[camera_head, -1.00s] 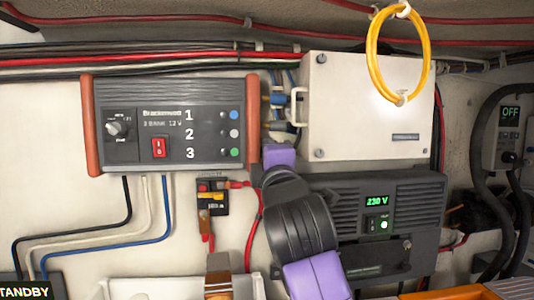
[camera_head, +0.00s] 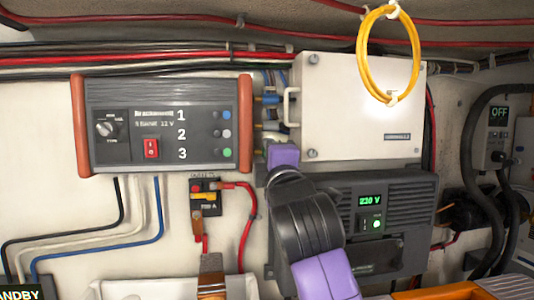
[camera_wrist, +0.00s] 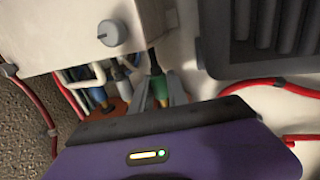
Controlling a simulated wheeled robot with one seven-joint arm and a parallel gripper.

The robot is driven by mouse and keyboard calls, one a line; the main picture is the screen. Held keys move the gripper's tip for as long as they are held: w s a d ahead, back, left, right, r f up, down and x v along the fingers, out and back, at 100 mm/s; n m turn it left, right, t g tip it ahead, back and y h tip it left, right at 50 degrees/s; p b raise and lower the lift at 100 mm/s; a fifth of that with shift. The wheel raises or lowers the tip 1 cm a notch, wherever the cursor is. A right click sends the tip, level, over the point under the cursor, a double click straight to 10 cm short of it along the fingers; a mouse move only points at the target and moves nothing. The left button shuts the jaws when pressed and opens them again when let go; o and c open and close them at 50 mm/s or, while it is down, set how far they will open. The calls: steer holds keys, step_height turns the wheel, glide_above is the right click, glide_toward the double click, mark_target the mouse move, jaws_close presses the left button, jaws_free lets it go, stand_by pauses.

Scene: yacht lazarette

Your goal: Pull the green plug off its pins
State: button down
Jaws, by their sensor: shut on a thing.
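The charger (camera_head: 163,115) hangs on the wall, with orange end pieces and outlets numbered 1, 2 and 3. The green plug (camera_wrist: 160,87) shows in the wrist view with a dark cable, between the grey fingers of my gripper (camera_wrist: 162,97). In the head view my gripper (camera_head: 272,158) is just right of the charger's lower right side and hides the green plug. The blue plug (camera_head: 270,99) sits at the charger's upper right side; a grey plug (camera_wrist: 124,78) is between blue and green. The wrist housing hides the green plug's lower end, so I cannot tell whether pins touch it.
A white box (camera_head: 350,105) is above and right of my gripper. A dark 230 V unit (camera_head: 400,210) is behind my arm. A red cable (camera_head: 247,225) and a fuse block (camera_head: 205,197) are below left. A yellow coil (camera_head: 363,65) hangs above.

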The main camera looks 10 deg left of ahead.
steer(key=c, duration=1.5)
jaws_free()
steer(key=shift+d+f, duration=0.1)
steer(key=shift+d, duration=0.05)
steer(key=shift+s+d, duration=0.35)
steer(key=shift+s, duration=0.95)
steer(key=shift+s+d, duration=0.35)
steer(key=shift+s, duration=0.9)
steer(key=shift+s+d, duration=0.35)
steer(key=shift+s, duration=0.95)
